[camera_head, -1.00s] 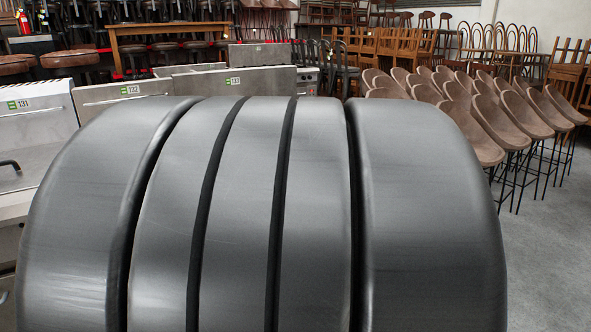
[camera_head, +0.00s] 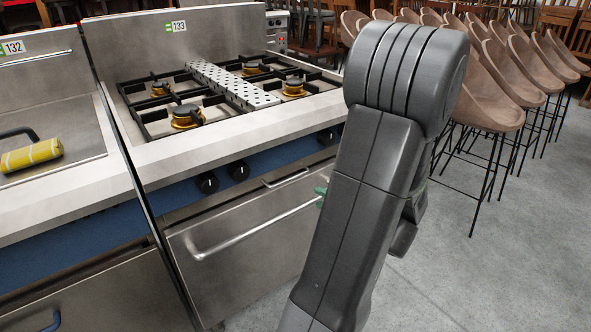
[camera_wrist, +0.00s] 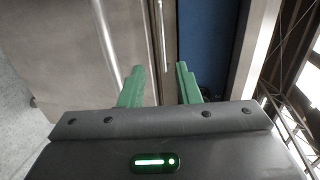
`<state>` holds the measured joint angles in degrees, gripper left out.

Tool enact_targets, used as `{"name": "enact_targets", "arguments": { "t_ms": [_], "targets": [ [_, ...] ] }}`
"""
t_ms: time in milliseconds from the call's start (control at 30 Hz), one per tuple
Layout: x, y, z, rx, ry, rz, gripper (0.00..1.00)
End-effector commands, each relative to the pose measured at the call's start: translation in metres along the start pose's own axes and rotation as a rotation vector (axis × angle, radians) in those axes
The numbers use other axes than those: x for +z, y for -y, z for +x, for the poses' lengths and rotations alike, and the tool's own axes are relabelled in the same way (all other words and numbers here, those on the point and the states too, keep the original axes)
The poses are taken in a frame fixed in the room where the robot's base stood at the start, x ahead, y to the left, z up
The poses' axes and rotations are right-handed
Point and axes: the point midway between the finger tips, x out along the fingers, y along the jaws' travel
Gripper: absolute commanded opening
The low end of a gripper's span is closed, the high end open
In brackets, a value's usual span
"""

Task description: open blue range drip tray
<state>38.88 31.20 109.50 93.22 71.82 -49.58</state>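The blue range (camera_head: 240,170) has a blue front panel, which also shows in the wrist view (camera_wrist: 203,45). Its drip tray (camera_head: 255,190) is a narrow steel front below the panel, with a thin handle (camera_head: 287,178); it looks shut. In the wrist view the tray's handle (camera_wrist: 161,35) runs up the picture between the fingers' lines. My gripper (camera_wrist: 160,68) is open, with green fingers apart and nothing visible between them. I cannot tell whether the fingers touch the range.
The oven door's long bar handle (camera_head: 255,228) lies below the tray and left of the fingers in the wrist view (camera_wrist: 104,45). A neighbouring unit (camera_head: 60,190) at left holds a yellow roll (camera_head: 30,156). Brown stools (camera_head: 500,100) stand right; grey floor (camera_head: 470,265) is clear.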

Motion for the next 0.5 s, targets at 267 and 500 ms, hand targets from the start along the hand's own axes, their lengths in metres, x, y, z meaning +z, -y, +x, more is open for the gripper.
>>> {"name": "enact_targets", "arguments": {
  "t_ms": [267,500],
  "targets": [
    [-0.006,0.0,0.02,-0.015,-0.015,0.0,0.3],
    [-0.006,0.0,0.064,-0.013,-0.012,0.0,0.3]
  ]
}}
